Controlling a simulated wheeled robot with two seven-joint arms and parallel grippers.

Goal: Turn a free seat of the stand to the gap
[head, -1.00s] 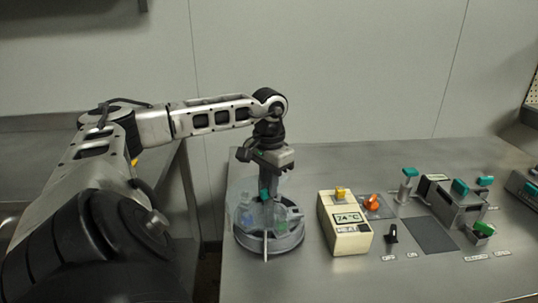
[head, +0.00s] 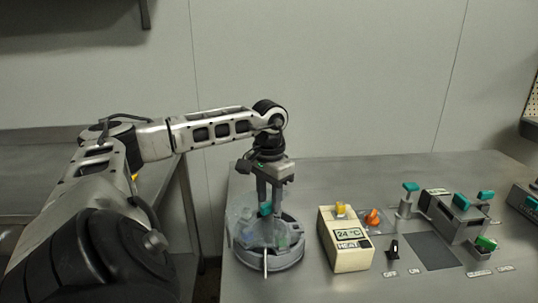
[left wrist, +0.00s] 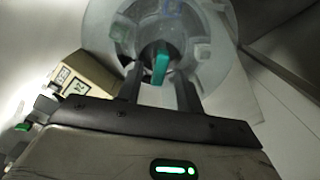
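The stand (head: 268,262) is a round grey tray with a clear cover, at the left end of the steel bench. Blue and green tinted shapes show dimly through the cover; which seats are free I cannot tell. A teal handle (head: 265,209) stands up at its middle. A pale upright strip (head: 265,263) is at its front edge. My left gripper (head: 268,203) points down over the stand, its fingers apart. In the left wrist view the teal handle (left wrist: 160,66) appears between the open fingers (left wrist: 159,90), with no clear contact. My right gripper is not in view.
A cream heater box (head: 345,250) with a yellow button stands right of the stand. Beyond it are an orange knob (head: 373,218), a black switch (head: 392,250), a dark square plate (head: 431,250) and teal-handled fixtures (head: 461,201). The bench front is clear.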

